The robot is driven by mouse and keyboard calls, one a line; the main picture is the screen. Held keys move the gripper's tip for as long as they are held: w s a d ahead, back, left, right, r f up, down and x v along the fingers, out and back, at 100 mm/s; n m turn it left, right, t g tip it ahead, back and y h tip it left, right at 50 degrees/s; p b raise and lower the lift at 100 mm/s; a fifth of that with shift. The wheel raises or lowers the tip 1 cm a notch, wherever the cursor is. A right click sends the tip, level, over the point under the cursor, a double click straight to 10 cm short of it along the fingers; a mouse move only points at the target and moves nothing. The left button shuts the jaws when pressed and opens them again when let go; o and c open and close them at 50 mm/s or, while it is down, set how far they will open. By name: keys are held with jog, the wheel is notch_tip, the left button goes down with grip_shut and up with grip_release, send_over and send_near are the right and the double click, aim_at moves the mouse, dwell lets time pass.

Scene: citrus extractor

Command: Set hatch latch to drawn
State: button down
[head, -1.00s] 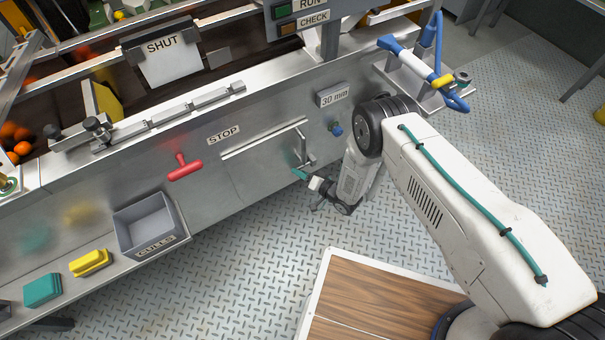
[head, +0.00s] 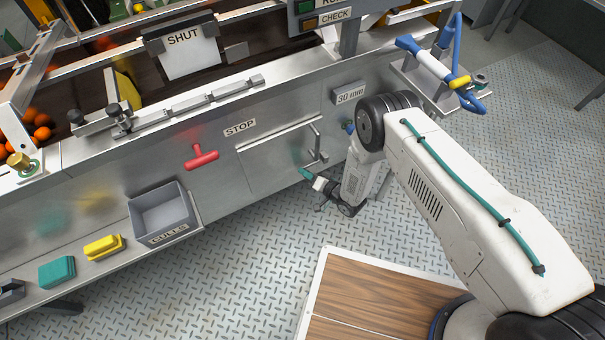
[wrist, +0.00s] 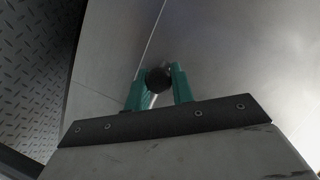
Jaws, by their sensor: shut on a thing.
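The hatch (head: 275,150) is a flat panel in the machine's front wall, below the STOP label. A thin metal bracket (head: 316,143) stands out at its right end. My gripper (head: 305,173) is at the lower right of the hatch, its green fingertips close to the wall. In the wrist view, the green fingers (wrist: 158,88) are shut on the black round knob (wrist: 158,79) of the hatch latch, one on each side. A short bright metal stem shows below the knob between the fingers. The rest of the latch is hidden.
A red T-handle (head: 203,157) sticks out left of the hatch. A blue knob (head: 349,127) sits on the wall right of it, close to my arm. The grey CULLS bin (head: 163,214) stands on a ledge at lower left. The plate floor (head: 230,270) in front is clear.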

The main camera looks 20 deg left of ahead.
jog(key=c, duration=1.2)
grip_release()
jog(key=shift+w+a, duration=0.1)
jog(key=v, duration=0.8)
